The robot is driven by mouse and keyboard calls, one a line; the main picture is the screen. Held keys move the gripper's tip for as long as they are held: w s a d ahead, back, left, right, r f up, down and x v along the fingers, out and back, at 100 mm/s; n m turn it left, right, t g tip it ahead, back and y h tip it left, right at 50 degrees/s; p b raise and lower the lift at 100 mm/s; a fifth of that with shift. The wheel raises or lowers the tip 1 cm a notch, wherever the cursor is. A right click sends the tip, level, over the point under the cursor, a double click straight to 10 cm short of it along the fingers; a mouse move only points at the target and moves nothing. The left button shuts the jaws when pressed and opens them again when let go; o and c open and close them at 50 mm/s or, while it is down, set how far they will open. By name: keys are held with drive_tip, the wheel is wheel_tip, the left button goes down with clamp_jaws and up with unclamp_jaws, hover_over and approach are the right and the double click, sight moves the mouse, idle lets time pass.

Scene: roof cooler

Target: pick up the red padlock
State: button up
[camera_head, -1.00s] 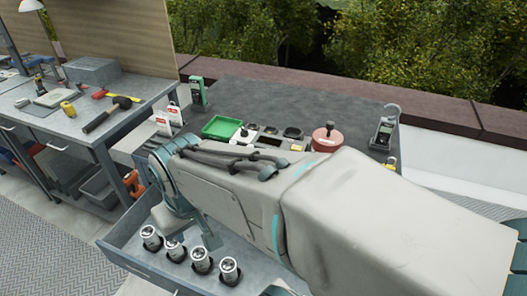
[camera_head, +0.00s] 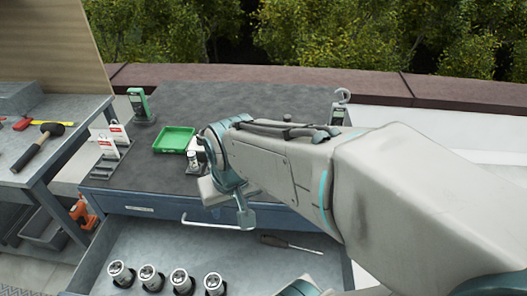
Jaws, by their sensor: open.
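I cannot make out a red padlock in the view now. My arm crosses the right half of the picture and hides part of the grey worktop (camera_head: 240,98). My gripper (camera_head: 229,203) hangs at the arm's left end, in front of the worktop's front edge and above the open drawer (camera_head: 235,262). Its jaws are open, and I see nothing held between them.
A green tray (camera_head: 174,140), a green meter (camera_head: 140,105) and white-and-red cards (camera_head: 113,141) stand on the worktop's left. The drawer holds several silver cylinders (camera_head: 151,277) and a screwdriver (camera_head: 290,244). A side bench (camera_head: 45,155) carries a mallet (camera_head: 37,147).

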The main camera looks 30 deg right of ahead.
drive_tip(key=w+d+m+g+h+p, duration=0.2)
drive_tip(key=w+d+m+h+p, duration=0.3)
drive_tip(key=w+d+m+p, duration=0.65)
drive_tip(key=d+f+m+b, duration=0.1)
drive_tip(key=d+f, duration=0.1)
drive_tip(key=d+f+m+b, duration=0.1)
drive_tip(key=d+f, duration=0.1)
drive_tip(key=f, duration=0.1)
drive_tip(key=d+f+m+b, duration=0.1)
drive_tip(key=d+f, duration=0.2)
drive_tip(key=shift+w+m+b, duration=0.25)
drive_tip(key=shift+w+b, duration=0.05)
drive_tip(key=shift+b, duration=0.1)
drive_tip(key=shift+x, duration=2.7)
drive_tip(key=shift+w, duration=0.1)
clamp_jaws()
